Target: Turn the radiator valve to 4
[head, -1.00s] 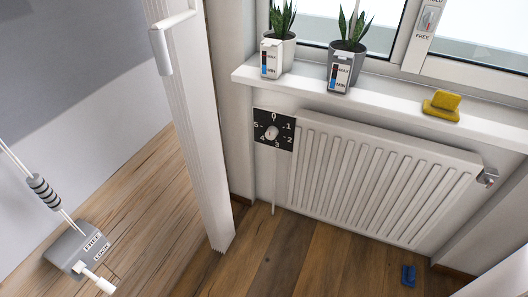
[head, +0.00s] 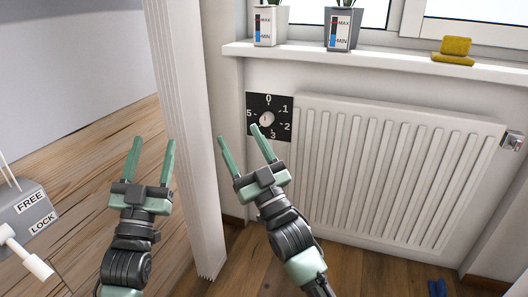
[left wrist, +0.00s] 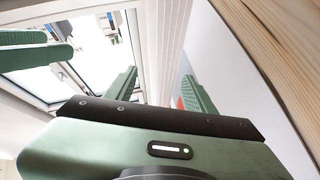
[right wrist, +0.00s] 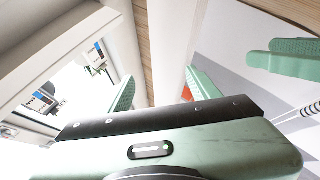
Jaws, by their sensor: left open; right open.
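The radiator valve is a pale round knob (head: 267,119) on a black square dial plate (head: 284,102) with white numbers, at the radiator's upper left. I can read 0, 1, 2, 3 and 5; the 4 is covered by a finger of my right gripper. I cannot clearly tell where the knob points. My right gripper (head: 238,134) is open and empty, its right fingertip overlapping the plate's lower left in the head view; contact cannot be told. My left gripper (head: 153,142) is open and empty, further left, over the wooden floor in the picture. The wrist views do not show the valve.
The white radiator (head: 385,170) hangs below a windowsill (head: 380,66) with plant pots and a yellow object (head: 454,51). A white upright panel (head: 187,100) stands left of the valve. A grey FREE/LOCK box (head: 28,213) is at lower left, a blue object (head: 436,287) at lower right.

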